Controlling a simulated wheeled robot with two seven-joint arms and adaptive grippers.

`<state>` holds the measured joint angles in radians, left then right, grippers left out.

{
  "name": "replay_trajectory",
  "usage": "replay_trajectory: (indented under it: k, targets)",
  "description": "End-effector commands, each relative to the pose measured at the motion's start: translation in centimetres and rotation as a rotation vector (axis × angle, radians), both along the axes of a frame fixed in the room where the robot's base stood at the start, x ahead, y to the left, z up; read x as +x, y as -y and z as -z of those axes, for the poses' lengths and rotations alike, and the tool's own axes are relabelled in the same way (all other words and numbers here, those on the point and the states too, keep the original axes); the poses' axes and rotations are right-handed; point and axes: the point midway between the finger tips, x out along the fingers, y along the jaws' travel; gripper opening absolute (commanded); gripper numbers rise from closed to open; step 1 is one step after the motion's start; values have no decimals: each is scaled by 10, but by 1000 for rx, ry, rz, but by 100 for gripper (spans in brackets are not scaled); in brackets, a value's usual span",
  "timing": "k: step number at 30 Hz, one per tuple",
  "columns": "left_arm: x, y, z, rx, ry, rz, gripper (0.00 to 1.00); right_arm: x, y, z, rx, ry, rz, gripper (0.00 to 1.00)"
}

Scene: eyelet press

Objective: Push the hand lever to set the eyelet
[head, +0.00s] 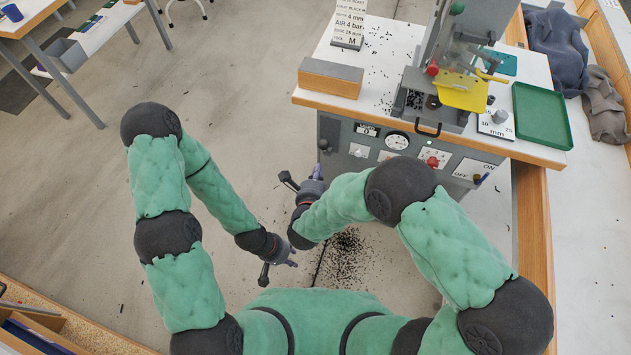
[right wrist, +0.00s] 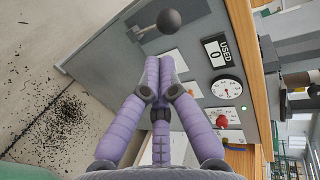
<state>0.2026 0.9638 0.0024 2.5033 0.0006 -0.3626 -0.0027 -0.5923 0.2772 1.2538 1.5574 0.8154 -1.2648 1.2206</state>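The hand lever shows in the right wrist view as a dark ball knob (right wrist: 168,20) in front of a slotted plate on the grey cabinet front. My right gripper (head: 318,171) is at the left part of the cabinet front. In the right wrist view its purple fingers (right wrist: 158,66) are drawn together at the tips, with nothing seen between them. The knob appears just beyond the tips; contact cannot be told. The eyelet cannot be made out. My left gripper (head: 279,264) hangs low over the floor, its fingers unclear.
The cabinet front carries a counter reading 0 (right wrist: 216,52), a gauge (right wrist: 227,88) and a red knob (right wrist: 221,121). The floor at left is open.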

Motion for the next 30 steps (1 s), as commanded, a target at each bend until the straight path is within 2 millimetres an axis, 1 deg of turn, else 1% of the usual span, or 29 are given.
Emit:
replay_trajectory:
  k: [1, 6, 9, 13, 18, 30]
  targets:
    - [0, 0, 6, 0, 0, 0, 36, 9, 2, 7, 0, -1, 4, 0]
    - [0, 0, 17, 0, 0, 0, 36, 38, 5, 16, -1, -1, 3, 0]
    - [0, 0, 23, 0, 0, 0, 36, 52, 7, 20, 0, 0, 3, 0]
    - [0, 0, 28, 0, 0, 0, 36, 64, 7, 24, 0, 0, 0, 0]
    - [0, 0, 30, 0, 0, 0, 36, 71, 8, 25, 0, 0, 0, 0]
    - [0, 0, 27, 0, 0, 0, 36, 73, 8, 22, 2, -8, 0, 0]
